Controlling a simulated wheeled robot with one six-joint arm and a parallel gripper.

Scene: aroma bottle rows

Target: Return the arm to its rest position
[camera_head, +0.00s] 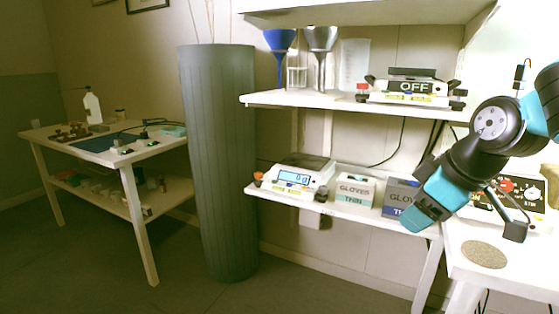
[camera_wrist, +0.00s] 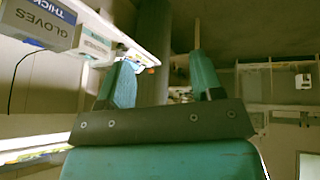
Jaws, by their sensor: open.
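My gripper (camera_head: 418,217) is at the lower left end of my raised teal and black arm in the head view. The blurred room shows beyond the fingers. Whether the gripper touches the shelf cannot be told, but no contact shows.
The upper shelf holds funnels and an "OFF" device (camera_head: 413,88). A grey column (camera_head: 218,160) stands left. A bench (camera_head: 484,275) is at the right.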

